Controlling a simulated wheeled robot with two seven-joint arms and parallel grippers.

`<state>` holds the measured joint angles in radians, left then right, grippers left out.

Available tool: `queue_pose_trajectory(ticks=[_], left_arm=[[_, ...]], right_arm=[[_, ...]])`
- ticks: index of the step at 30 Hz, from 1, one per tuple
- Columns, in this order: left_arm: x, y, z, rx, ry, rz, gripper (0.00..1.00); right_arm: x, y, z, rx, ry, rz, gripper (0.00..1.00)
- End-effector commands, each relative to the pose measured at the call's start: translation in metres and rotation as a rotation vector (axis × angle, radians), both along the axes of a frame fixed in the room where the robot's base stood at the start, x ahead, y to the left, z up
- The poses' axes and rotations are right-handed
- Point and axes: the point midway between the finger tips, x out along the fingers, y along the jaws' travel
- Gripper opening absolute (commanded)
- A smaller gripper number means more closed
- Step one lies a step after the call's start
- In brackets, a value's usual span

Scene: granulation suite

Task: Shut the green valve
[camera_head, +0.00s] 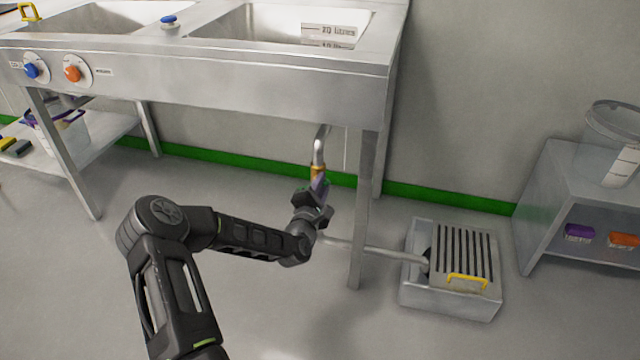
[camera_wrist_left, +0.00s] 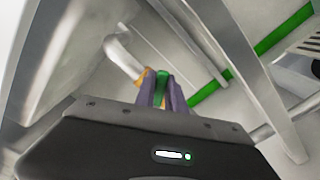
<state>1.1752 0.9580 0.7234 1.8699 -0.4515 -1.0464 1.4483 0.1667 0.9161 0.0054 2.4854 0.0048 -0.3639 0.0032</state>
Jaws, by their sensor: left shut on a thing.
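The green valve (camera_wrist_left: 161,84) is on the drain pipe under the steel sink. In the left wrist view its green handle shows between the two purple fingers of my left gripper (camera_wrist_left: 162,94), which is shut on it. In the head view my left gripper (camera_head: 318,190) is at the pipe just below a brass-coloured fitting (camera_head: 317,171), and it hides most of the valve. The handle's angle to the pipe is hard to tell. My right gripper is not in view.
The steel sink (camera_head: 250,92) overhangs the pipe (camera_head: 320,148), and a sink leg (camera_head: 361,215) stands close right of my gripper. A floor drain box (camera_head: 448,305) with a grate and yellow handle lies right. A grey shelf unit (camera_head: 560,185) stands far right.

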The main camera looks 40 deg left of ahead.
Motion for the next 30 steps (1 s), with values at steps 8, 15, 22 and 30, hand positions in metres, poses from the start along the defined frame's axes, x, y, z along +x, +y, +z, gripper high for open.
queue_pose_trajectory(ticks=[8, 15, 22, 30], left_arm=[[0.002, -0.005, -0.010, 0.243, 0.085, -0.002, 0.00], [0.002, -0.005, -0.015, 0.412, 0.144, -0.002, 0.00], [0.002, -0.005, -0.018, 0.502, 0.177, -0.002, 0.00], [0.001, -0.005, -0.019, 0.529, 0.187, -0.002, 0.00]], right_arm=[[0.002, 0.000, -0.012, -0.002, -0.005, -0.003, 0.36], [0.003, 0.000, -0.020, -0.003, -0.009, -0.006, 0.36], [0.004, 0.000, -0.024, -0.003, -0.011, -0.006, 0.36], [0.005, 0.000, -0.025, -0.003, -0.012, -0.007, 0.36]])
